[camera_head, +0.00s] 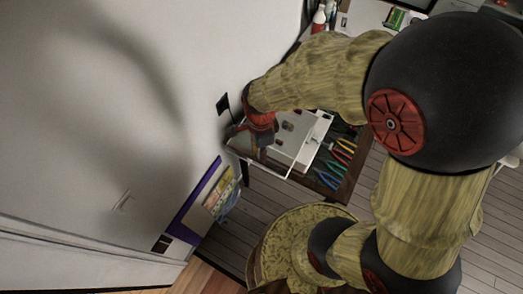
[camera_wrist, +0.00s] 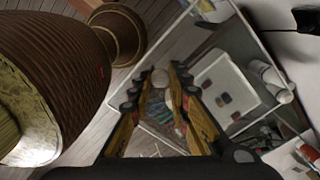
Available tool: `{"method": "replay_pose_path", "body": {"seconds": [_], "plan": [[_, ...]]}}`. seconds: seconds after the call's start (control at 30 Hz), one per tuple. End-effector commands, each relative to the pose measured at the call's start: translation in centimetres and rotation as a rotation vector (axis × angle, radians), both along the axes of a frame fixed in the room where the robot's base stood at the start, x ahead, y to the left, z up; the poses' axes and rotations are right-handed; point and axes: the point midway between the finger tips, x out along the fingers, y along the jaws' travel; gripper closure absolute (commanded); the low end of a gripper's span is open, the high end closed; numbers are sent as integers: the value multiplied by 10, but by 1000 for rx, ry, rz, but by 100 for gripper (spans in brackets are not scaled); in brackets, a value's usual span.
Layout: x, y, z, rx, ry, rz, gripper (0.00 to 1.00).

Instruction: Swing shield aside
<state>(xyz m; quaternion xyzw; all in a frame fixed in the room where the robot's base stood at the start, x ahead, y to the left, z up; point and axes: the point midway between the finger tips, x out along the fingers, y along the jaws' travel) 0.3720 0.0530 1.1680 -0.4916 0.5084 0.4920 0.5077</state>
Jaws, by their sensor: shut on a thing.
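The shield looks like a clear panel with a thin pale frame. In the head view the shield (camera_head: 258,167) lies over the left part of a dark workbench, near the wall. In the wrist view the shield (camera_wrist: 264,52) spreads around and beyond my fingers. A small round pale knob (camera_wrist: 160,77) sits between my fingertips. My gripper (camera_wrist: 163,88) is shut on this knob. In the head view my gripper (camera_head: 262,138) is over the shield's left side, its fingers small and partly hidden by the wrist.
A white tray with small coloured pieces (camera_wrist: 222,86) shows beyond the panel. Pliers (camera_head: 336,163) with coloured handles lie on the bench to the right. The wall (camera_head: 205,100) is close on the left. A purple-edged board (camera_head: 197,197) leans below. Bottles (camera_head: 319,18) stand at the back.

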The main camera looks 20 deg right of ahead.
Motion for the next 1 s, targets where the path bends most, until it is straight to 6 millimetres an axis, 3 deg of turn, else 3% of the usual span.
{"method": "replay_pose_path", "body": {"seconds": [0.03, 0.07, 0.37, 0.77, 1.0], "plan": [[2, 0, 1, 1, -4, 0, 100], [2, 0, 1, 1, -4, 0, 81], [1, 0, 1, 0, -2, 1, 64], [1, 0, 6, 1, -3, 1, 63], [3, 0, 45, 1, -8, 1, 63]]}}
